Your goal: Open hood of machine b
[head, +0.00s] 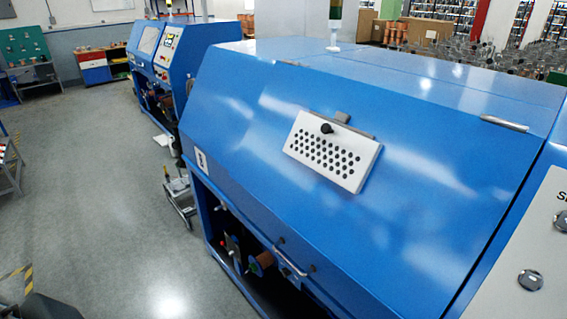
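A large blue machine fills the middle and right of the head view. Its sloping blue hood (235,135) is down, with a dark open gap under its lower edge. A metal bar handle (296,262) sits on the hood's lower edge. A small white label (201,162) is at the hood's lower left corner; its letter is too small to read for certain. A white perforated plate (332,152) with a black knob is fixed on the hood's face. Neither of my grippers shows in the head view.
Spools and pulleys (262,262) show in the gap under the hood. A grey panel with round knobs (530,280) is at the right. Another blue machine (160,50) and a small cart (178,195) stand behind. The grey floor (100,190) at the left is mostly clear.

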